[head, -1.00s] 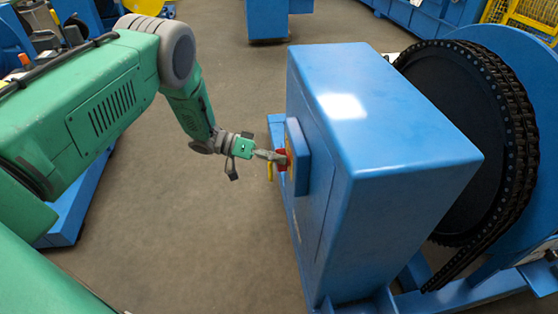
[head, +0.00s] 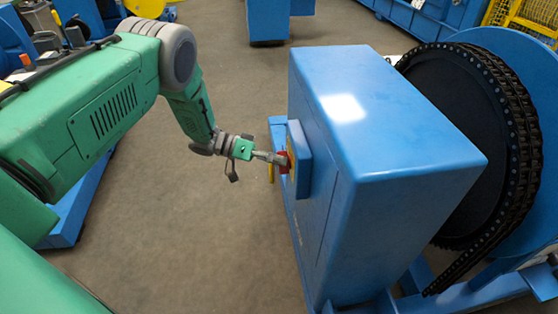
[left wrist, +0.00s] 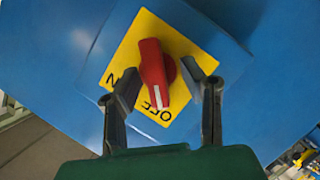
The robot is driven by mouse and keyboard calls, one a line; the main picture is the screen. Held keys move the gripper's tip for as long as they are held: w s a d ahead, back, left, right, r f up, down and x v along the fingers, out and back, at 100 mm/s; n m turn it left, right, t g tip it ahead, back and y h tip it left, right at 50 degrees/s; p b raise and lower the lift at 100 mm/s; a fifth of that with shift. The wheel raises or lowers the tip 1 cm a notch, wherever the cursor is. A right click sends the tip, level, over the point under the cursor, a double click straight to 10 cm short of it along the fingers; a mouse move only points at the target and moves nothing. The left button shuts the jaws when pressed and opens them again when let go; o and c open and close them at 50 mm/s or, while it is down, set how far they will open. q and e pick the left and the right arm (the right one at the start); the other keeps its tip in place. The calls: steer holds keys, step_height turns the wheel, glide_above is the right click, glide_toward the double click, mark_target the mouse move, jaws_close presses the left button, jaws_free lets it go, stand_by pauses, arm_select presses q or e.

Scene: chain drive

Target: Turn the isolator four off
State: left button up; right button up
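The isolator is a red rotary handle (left wrist: 153,72) on a yellow plate (left wrist: 128,58), on the side of a blue cabinet (head: 385,130). In the left wrist view a white mark on the handle's lower end points at the letters at the plate's bottom, which read like an upside-down OFF, partly covered. A letter N shows at the plate's left corner. My left gripper (left wrist: 158,75) is open, with one finger on each side of the handle and small gaps visible. In the head view the left gripper (head: 275,158) reaches the red handle (head: 285,162). No isolator number is readable.
A large dark chain wheel (head: 465,130) stands behind the cabinet at the right. Blue machines and a yellow guard (head: 525,18) are at the back. The grey floor (head: 190,240) left of the cabinet is clear.

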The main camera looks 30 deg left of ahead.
arm_select(q)
steer(key=v, duration=1.2)
steer(key=shift+w, duration=0.15)
steer(key=shift+f, duration=0.1)
